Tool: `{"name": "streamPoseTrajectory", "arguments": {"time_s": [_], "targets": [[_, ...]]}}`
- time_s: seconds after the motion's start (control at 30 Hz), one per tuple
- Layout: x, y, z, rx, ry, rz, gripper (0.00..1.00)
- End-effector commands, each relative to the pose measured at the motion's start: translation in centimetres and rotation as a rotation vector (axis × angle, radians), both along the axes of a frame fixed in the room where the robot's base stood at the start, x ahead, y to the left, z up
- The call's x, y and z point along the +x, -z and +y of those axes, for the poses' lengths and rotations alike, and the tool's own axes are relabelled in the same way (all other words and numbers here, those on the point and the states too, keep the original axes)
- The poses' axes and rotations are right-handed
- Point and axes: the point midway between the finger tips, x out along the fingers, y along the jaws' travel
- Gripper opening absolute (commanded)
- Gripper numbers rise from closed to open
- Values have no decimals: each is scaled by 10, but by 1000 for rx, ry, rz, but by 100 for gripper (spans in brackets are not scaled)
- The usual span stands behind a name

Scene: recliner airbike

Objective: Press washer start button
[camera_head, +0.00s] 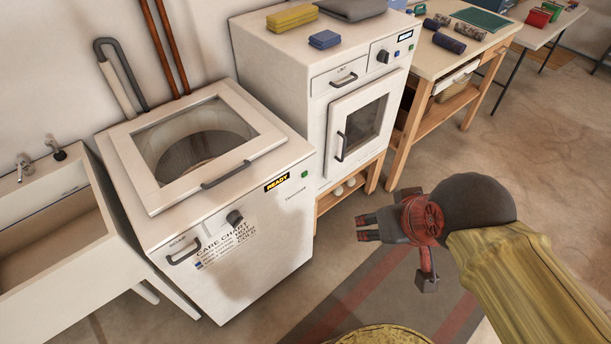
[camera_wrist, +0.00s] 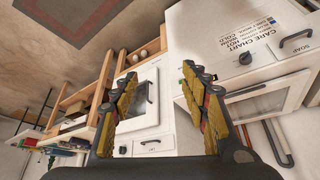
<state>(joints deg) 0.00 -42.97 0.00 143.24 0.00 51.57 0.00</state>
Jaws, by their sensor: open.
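The white top-loading washer (camera_head: 262,230) stands left of centre in the head view, its lid (camera_head: 185,150) closed. Its front carries a dark knob (camera_head: 234,218), a yellow READY display (camera_head: 277,182) and a small green button (camera_head: 305,174) near the right corner. My gripper (camera_head: 395,252) is open and empty, in front and to the right of the washer, apart from it. In the wrist view my gripper (camera_wrist: 158,78) shows two spread fingers, with the washer front (camera_wrist: 210,35) beyond on the right. I cannot make out the green button clearly there.
A second white machine (camera_head: 318,110) with a glass door stands right of the washer on a wooden stand. A sink (camera_head: 60,225) stands at the left. A wooden workbench (camera_head: 445,60) is at the back right. A striped rug (camera_head: 375,290) lies on otherwise open floor.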

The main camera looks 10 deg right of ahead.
Motion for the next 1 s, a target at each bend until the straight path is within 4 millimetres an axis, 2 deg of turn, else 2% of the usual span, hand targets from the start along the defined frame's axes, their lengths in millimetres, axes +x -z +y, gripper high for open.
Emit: {"name": "streamPoseTrajectory", "arguments": {"time_s": [0.73, 1.0], "targets": [[0, 0, 0, 0, 0, 0, 1], [0, 0, 0, 0, 0, 0, 0]]}}
